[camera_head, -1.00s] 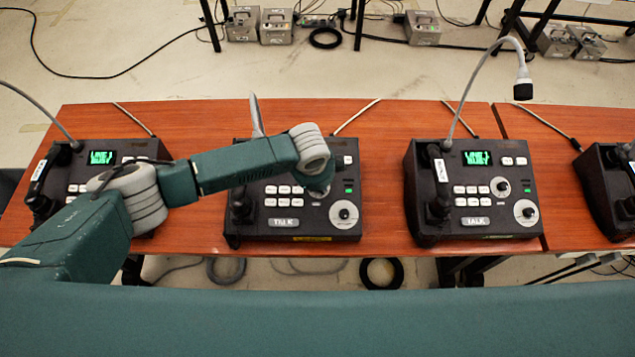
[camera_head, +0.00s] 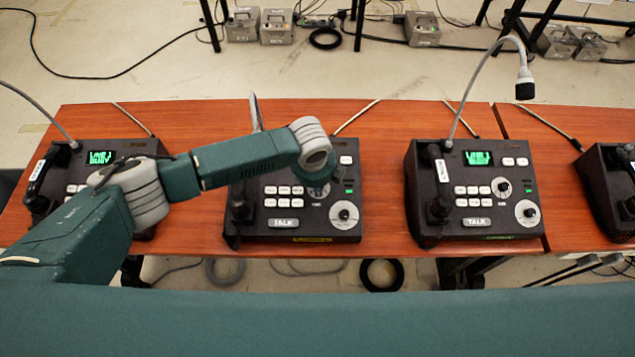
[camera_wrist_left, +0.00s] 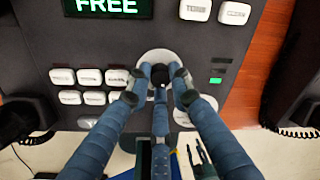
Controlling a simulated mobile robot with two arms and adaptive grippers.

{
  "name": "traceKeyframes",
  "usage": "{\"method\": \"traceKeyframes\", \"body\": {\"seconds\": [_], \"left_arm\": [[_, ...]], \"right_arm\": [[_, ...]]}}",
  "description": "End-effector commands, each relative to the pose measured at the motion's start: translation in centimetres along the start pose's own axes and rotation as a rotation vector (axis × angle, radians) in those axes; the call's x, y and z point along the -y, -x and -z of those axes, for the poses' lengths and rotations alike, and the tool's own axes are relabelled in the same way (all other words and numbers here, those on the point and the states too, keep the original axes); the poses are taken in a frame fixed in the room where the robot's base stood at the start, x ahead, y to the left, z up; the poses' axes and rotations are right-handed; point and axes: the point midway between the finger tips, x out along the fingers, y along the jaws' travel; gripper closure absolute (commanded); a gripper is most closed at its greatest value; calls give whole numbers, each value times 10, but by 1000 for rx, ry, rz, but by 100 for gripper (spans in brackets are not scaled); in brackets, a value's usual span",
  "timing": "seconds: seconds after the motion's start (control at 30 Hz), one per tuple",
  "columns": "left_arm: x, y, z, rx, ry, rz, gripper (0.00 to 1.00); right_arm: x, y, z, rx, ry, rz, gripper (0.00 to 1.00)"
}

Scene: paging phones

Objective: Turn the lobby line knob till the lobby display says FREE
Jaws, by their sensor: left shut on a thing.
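My left gripper (camera_head: 318,190) reaches over the middle phone panel (camera_head: 262,220) in the head view. In the left wrist view my left gripper (camera_wrist_left: 160,82) has its blue fingers closed around a small dark knob (camera_wrist_left: 160,74) on a pale round dial plate (camera_wrist_left: 158,57). The display (camera_wrist_left: 108,6) above it reads FREE in green; its upper part is cut off. My arm hides this display in the head view. I cannot read a lobby label on the panel.
The panel's larger lower dial (camera_head: 344,214) is beside my gripper. A handset (camera_head: 240,200) lies at the panel's left. Similar phones (camera_head: 475,200) stand to either side on the wooden table (camera_head: 385,130), the right one with a raised gooseneck microphone (camera_head: 523,80). Bare table separates the panels.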

Motion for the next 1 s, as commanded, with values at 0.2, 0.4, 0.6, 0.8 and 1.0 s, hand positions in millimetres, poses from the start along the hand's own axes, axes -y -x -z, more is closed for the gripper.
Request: {"method": "traceKeyframes", "body": {"seconds": [0.2, 0.4, 0.6, 0.8, 1.0], "left_arm": [[1, -1, 8, -14, -10, 1, 100], [1, -1, 9, -15, -10, 1, 78], [0, -1, 6, -10, -8, 0, 60], [0, 1, 3, -6, -6, 0, 60], [1, 25, 2, -4, -7, 3, 60]], "right_arm": [[0, 0, 0, 0, 0, 0, 60], [0, 0, 0, 0, 0, 0, 60], [0, 0, 0, 0, 0, 0, 60], [-3, 0, -1, 1, 1, -4, 60], [-2, 0, 0, 1, 1, -2, 60]]}}
